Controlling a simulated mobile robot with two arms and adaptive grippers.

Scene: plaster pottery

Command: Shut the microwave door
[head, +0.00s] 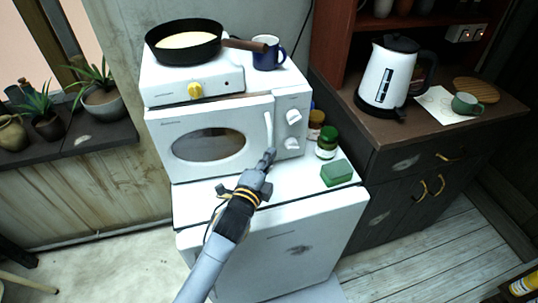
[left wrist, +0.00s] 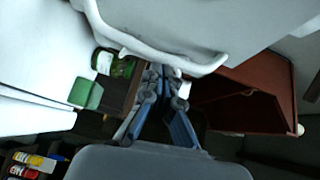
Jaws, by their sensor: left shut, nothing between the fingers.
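The white microwave (head: 292,103) stands on a white cabinet. Its door (head: 165,130), with a dark oval window, is at or close to the front plane; I cannot tell whether a small gap remains. The curved white handle (head: 268,130) is on the door's right side. My left gripper (head: 268,157) is shut and empty, with its tips by the handle's lower end. In the left wrist view the fingertips (left wrist: 165,78) are beside the handle (left wrist: 150,52); contact is unclear. My right gripper is not in view.
A hot plate (head: 215,87) with a pan (head: 185,42) and a blue mug (head: 268,54) sit on top of the microwave. A green-lidded jar (head: 327,143) and green sponge (head: 337,173) lie close right of the gripper. A kettle (head: 388,75) stands on the dark counter.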

